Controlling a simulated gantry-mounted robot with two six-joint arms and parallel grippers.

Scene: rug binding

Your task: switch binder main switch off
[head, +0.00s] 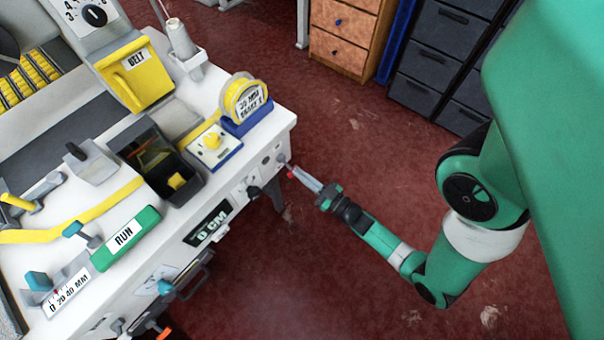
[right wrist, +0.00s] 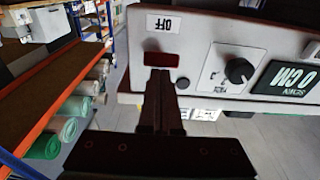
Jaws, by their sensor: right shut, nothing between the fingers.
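The binder's main switch (right wrist: 162,59) shows in the right wrist view as a dark red rectangle set in the white front panel. A label reading OFF (right wrist: 163,23), upside down in this view, sits beside it. My right gripper (head: 293,169) is shut and empty, its fingertips at the right end of the binder's front panel. In the head view the switch is too small to make out. My left gripper is not in view.
A black knob (right wrist: 238,70) and the 0 CM display (head: 207,228) lie along the same panel. A yellow tape roll (head: 243,100) stands on the table above. The red floor (head: 345,120) beside the table is clear.

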